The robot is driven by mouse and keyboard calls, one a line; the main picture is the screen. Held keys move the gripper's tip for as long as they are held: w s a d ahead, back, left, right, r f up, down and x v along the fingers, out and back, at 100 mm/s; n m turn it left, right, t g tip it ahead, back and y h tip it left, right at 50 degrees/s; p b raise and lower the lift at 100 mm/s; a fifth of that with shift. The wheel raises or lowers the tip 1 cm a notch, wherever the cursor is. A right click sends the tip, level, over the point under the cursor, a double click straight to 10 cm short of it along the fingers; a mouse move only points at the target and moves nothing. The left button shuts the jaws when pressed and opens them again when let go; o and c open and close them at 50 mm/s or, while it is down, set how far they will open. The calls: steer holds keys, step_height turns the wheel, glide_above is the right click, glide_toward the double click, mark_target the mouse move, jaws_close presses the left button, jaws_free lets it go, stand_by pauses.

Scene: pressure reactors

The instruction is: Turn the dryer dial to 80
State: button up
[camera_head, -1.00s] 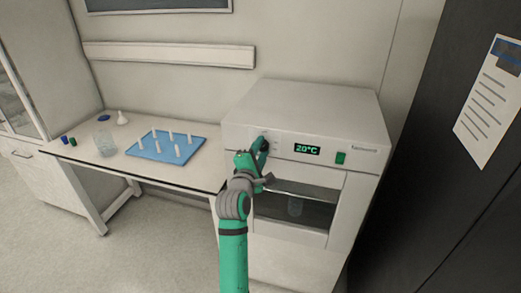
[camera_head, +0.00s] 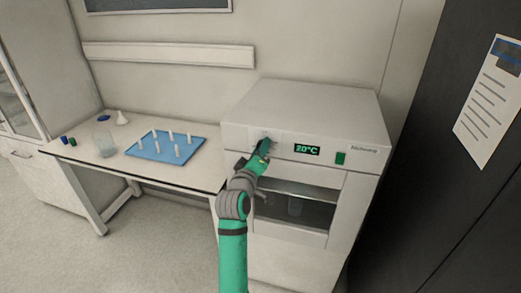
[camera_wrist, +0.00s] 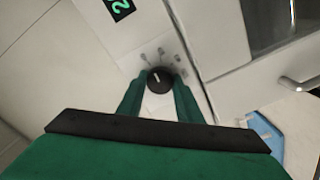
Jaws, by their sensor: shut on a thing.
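The white dryer (camera_head: 300,105) stands right of the table, and its green display (camera_head: 307,150) reads 20°C. The black dial (camera_wrist: 159,80) with a white pointer line shows in the wrist view, with small marks around it on the panel. My gripper (camera_wrist: 158,92) is shut on the dial, a green finger on each side of it. In the head view my gripper (camera_head: 264,150) is at the left of the dryer's front panel and hides the dial. Part of the display (camera_wrist: 118,8) also shows in the wrist view. The numbers around the dial are too small to read.
A green switch (camera_head: 340,158) sits right of the display. Below is the dryer chamber (camera_head: 300,212) with a glass vessel inside. On the table at left are a blue peg tray (camera_head: 150,155), a beaker (camera_head: 105,145) and small items. A dark cabinet (camera_head: 440,180) stands at right.

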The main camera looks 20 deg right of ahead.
steer(key=shift+a+m, duration=0.2)
steer(key=shift+m, duration=6.3)
steer(key=shift+w, duration=0.1)
steer(key=shift+d+m, duration=0.2)
steer(key=shift+m, duration=0.1)
steer(key=o, duration=1)
steer(key=shift+o, duration=0.2)
